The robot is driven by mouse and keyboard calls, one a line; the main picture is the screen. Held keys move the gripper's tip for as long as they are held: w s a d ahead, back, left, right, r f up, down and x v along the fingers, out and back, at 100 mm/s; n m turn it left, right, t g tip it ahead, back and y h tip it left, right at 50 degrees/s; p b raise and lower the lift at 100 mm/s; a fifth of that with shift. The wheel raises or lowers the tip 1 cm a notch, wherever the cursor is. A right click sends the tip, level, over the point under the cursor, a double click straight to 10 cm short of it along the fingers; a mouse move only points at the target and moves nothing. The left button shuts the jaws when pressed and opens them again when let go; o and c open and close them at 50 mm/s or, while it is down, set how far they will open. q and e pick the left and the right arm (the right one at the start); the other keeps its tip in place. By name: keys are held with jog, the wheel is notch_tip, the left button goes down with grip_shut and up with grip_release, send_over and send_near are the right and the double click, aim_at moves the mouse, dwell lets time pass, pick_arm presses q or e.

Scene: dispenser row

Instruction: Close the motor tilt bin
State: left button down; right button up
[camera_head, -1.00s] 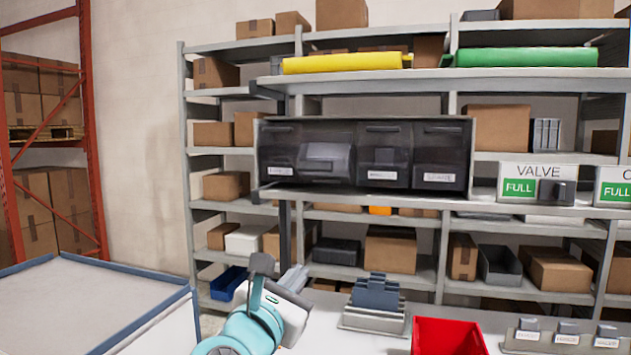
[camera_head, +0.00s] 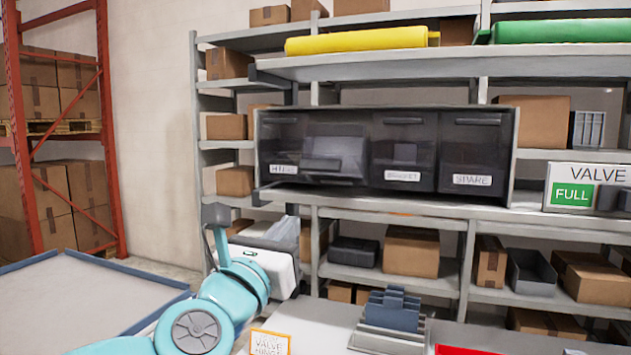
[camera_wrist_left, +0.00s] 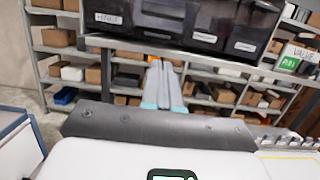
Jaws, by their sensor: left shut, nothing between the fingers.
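A dark row of tilt bins (camera_head: 513,150) sits on the rack shelf. The second bin from the left (camera_head: 335,155) has its front tipped outward, and its label cannot be read. It also shows at the top of the left wrist view (camera_wrist_left: 160,16). The bins on either side look shut; the rightmost is labelled SPARE (camera_head: 472,181). My left gripper (camera_head: 287,229) is shut and empty, below and to the left of the tipped bin, apart from it. In the left wrist view its fingers (camera_wrist_left: 165,80) point toward the shelves under the bin row. My right gripper is not in view.
A shelf edge (camera_head: 400,205) runs just under the bins. A VALVE FULL sign (camera_head: 575,188) stands right of the bins. The space before the bins is clear.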

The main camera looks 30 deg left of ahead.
aim_at(334, 155)
pick_arm(q)
jog(key=r+p+x, duration=0.1)
jog(key=p+x, duration=0.1)
jog(key=x, duration=0.3)
jog(key=r+p+x, duration=0.1)
jog(key=p+x, duration=0.1)
jog(key=x, duration=0.4)
jog(key=shift+r+p, duration=0.4)
jog(key=shift+s+d, duration=0.1)
